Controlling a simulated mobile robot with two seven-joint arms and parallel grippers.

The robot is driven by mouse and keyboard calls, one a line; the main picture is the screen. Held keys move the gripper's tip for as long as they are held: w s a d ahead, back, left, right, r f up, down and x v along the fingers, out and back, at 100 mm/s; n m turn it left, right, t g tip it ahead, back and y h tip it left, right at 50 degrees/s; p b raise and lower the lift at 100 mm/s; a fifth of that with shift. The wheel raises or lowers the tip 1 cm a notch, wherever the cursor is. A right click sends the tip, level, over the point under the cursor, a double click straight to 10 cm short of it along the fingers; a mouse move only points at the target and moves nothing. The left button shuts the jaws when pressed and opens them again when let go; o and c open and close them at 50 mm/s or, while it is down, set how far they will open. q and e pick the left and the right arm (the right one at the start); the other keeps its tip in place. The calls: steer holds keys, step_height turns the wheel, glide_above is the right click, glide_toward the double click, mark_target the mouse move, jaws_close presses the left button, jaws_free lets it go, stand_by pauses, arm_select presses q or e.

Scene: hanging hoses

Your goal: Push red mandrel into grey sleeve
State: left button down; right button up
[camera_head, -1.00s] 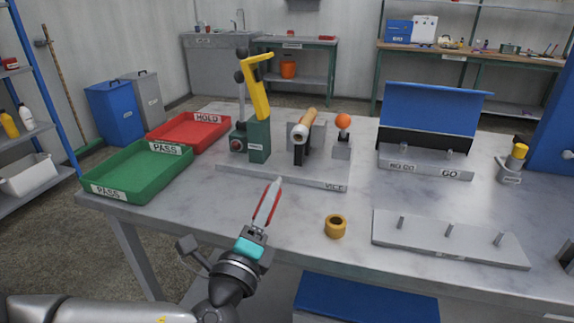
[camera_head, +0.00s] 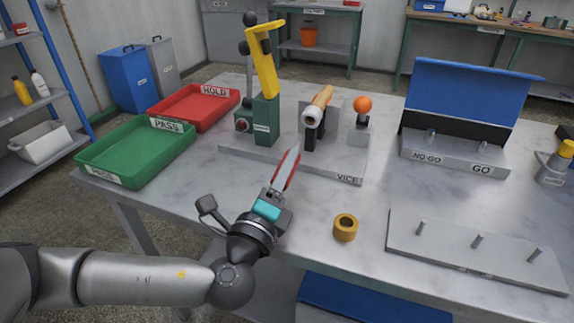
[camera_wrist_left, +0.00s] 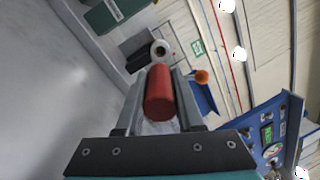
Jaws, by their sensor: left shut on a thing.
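My left gripper (camera_head: 289,166) is shut on the red mandrel (camera_wrist_left: 160,93). In the left wrist view the red cylinder lies lengthwise between the two grey fingers; in the head view only red edges show beside the fingers. The sleeve end (camera_head: 312,116) is a pale grey ring with a dark bore, at the near end of a tan tube (camera_head: 323,96) in the vice (camera_head: 330,133). It also shows in the wrist view (camera_wrist_left: 160,49), just beyond the mandrel's far end. The gripper is in front of the vice, with a gap to the sleeve. My right gripper is out of view.
A green press with a yellow lever (camera_head: 264,92) stands left of the sleeve. An orange ball on a post (camera_head: 362,104) stands to its right. A brass-coloured ring (camera_head: 345,228) and a pegged plate (camera_head: 470,250) lie on the table. Green (camera_head: 140,158) and red trays (camera_head: 195,108) are at left.

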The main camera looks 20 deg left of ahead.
mark_target(297, 145)
arm_select(q)
steer(key=shift+w+d+r, duration=0.1)
steer(key=shift+w+r, duration=0.1)
steer(key=shift+w, duration=0.8)
steer(key=shift+w+a+r, duration=0.1)
steer(key=shift+w+r, duration=0.05)
steer(key=shift+w, duration=0.8)
steer(key=shift+w+d+r, duration=0.1)
steer(key=shift+w+r, duration=0.1)
steer(key=shift+w, duration=0.8)
steer(key=shift+w+r, duration=0.2)
steer(key=shift+w, duration=0.55)
steer(key=shift+w, duration=0.6)
stand_by(1.0)
stand_by(0.4)
steer(key=shift+w+r, duration=0.1)
steer(key=shift+w, duration=0.55)
stand_by(0.9)
steer(key=shift+w+r, duration=0.1)
steer(key=shift+r, duration=0.05)
steer(key=c, duration=0.8)
jaws_free()
steer(key=shift+w, duration=0.15)
steer(key=o, duration=0.4)
steer(key=shift+c, duration=0.2)
